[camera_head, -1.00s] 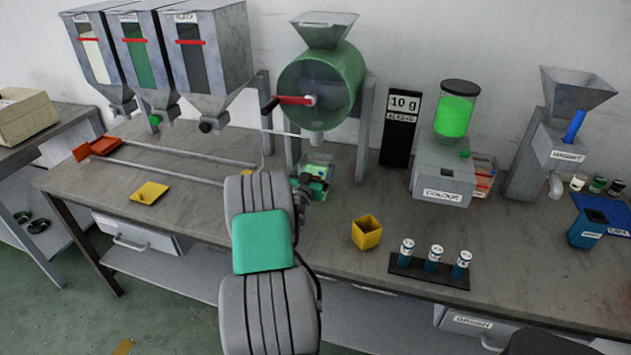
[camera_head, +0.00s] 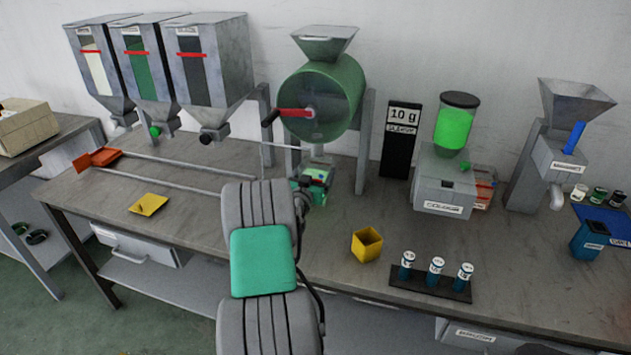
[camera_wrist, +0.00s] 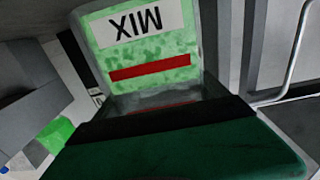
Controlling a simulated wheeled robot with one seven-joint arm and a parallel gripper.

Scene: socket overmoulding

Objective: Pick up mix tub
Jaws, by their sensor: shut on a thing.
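The mix tub (camera_wrist: 150,57) is a see-through container with green contents, a white label reading MIX, upside down in the wrist view, and a red line below the label. In the head view the tub (camera_head: 318,168) is under the green drum mixer and mostly hidden behind my gripper. My gripper (camera_head: 316,180) is at the tub's near side and shut on it. In the wrist view my gripper (camera_wrist: 165,125) shows as a dark bar with a green part against the tub. I cannot tell from these views whether the tub is clear of the table.
The drum mixer (camera_head: 322,98) stands over the tub, its legs close on both sides. A yellow cup (camera_head: 366,244) and a rack with vials (camera_head: 432,284) stand to the right. Left are two rails (camera_head: 170,177) and a yellow tray (camera_head: 148,205). The colour dispenser (camera_head: 444,182) stands further right.

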